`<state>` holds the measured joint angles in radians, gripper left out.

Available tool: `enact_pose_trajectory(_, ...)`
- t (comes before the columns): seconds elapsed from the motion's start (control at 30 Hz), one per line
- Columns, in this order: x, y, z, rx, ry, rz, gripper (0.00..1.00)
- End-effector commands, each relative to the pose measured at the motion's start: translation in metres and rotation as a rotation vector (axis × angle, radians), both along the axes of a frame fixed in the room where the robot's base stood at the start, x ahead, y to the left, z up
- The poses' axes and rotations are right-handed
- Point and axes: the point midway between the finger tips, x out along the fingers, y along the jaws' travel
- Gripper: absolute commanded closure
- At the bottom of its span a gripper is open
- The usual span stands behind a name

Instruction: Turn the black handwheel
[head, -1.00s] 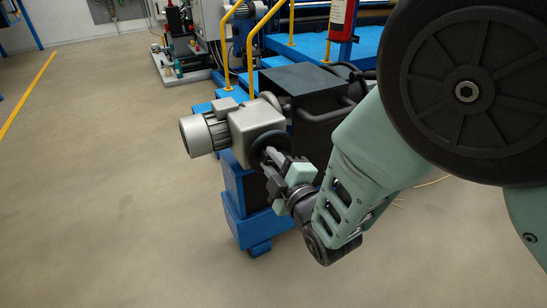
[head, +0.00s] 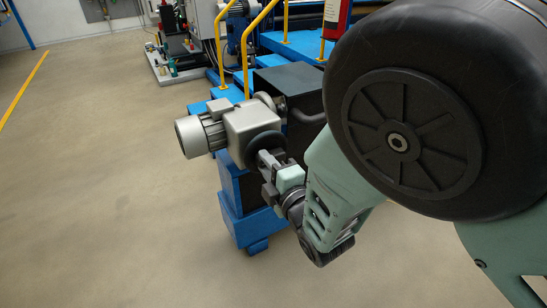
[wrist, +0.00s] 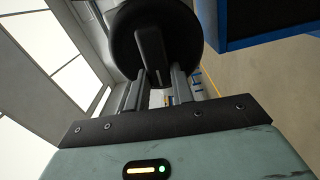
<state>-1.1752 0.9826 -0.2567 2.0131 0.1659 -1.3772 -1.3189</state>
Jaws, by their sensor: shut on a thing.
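The black handwheel (head: 262,142) is on the near face of the grey gearbox and motor unit (head: 247,121), above a blue stand. My gripper (head: 270,157) is at the handwheel, reaching in from the lower right. In the wrist view the handwheel (wrist: 124,38) shows as a dark disc with a black handle (wrist: 152,55) standing out from it toward me. The two fingers of my gripper (wrist: 155,88) lie on either side of the handle's lower end and are shut on it. My arm and gripper hide part of the wheel in the head view.
A dark box (head: 290,85) stands right behind the gearbox on the blue base (head: 240,205). Yellow handrails (head: 243,60) and a blue platform are behind it. A red cylinder (head: 336,18) is at the top. The floor on the left is clear.

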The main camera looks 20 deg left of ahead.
Motion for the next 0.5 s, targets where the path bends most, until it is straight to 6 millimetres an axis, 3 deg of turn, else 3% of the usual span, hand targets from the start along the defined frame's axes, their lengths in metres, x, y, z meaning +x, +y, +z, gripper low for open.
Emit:
enact_pose_trajectory(0.1,-0.0005,-0.0005,-0.0013,-0.002,0.003,0.000,0.99)
enact_pose_trajectory(0.13,-0.0005,-0.0005,-0.0013,-0.002,0.003,0.000,0.74)
enact_pose_trajectory(0.2,-0.0005,-0.0004,-0.0012,-0.002,0.003,0.000,0.55)
enact_pose_trajectory(0.5,-0.0007,-0.0008,-0.0003,0.000,0.001,0.000,0.55)
